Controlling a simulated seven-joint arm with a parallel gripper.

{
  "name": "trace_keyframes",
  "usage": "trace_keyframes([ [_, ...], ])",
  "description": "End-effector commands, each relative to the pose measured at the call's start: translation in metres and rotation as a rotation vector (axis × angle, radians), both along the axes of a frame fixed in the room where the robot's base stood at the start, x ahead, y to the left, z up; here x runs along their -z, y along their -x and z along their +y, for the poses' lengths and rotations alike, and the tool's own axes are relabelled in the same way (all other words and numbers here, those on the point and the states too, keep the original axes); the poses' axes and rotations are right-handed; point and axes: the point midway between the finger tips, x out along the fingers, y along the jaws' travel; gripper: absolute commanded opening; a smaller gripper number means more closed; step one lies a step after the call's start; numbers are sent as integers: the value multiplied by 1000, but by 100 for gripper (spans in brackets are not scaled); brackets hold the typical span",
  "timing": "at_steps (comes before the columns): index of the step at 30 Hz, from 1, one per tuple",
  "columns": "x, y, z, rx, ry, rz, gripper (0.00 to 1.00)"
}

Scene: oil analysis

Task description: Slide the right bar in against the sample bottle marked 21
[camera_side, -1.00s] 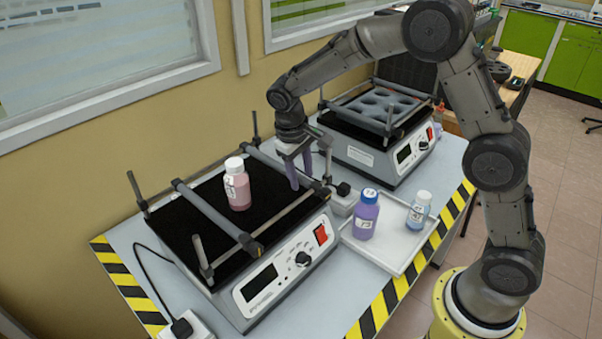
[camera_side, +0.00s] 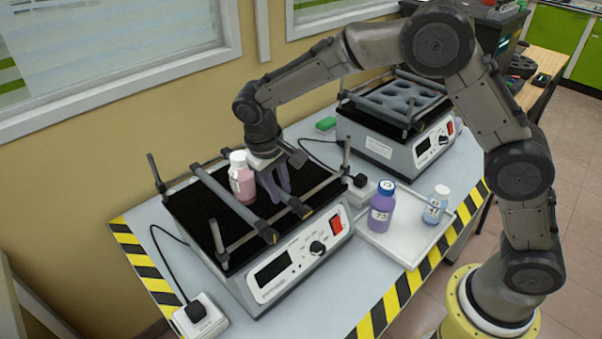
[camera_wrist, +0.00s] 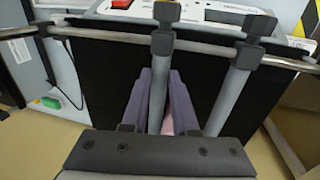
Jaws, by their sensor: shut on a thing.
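The sample bottle (camera_side: 242,178), with pink liquid and a white cap, stands upright on the near shaker's black platform. Its label number is too small to read. The left bar (camera_side: 222,197) runs along its left side. The right bar (camera_side: 299,207) is on its other side, mostly hidden by my gripper (camera_side: 275,190). In the wrist view, the right bar (camera_wrist: 158,90) lies between the fingers of my gripper (camera_wrist: 165,100), which is shut on it. The left bar (camera_wrist: 231,95) is to its right. A pink sliver of the bottle (camera_wrist: 168,125) shows; whether bar and bottle touch is unclear.
A white tray (camera_side: 372,233) at the right holds a purple bottle (camera_side: 381,206) and a blue bottle (camera_side: 436,204). A second shaker (camera_side: 395,140) stands behind. The near shaker's side rail (camera_side: 325,187) and corner posts rise around the platform.

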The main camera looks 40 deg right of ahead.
Motion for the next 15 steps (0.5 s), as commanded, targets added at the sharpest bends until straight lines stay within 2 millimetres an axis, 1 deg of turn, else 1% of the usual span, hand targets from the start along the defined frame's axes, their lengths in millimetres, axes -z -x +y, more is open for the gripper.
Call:
trace_keyframes([
  [1,-1,-1,8,-2,-3,-5,0],
  [3,-1,-1,12,-1,-3,-5,0],
  [12,-1,-1,14,1,-5,-6,0],
  [13,-2,-1,14,1,-5,-6,31],
  [15,-1,-1,13,1,-5,-6,43],
])
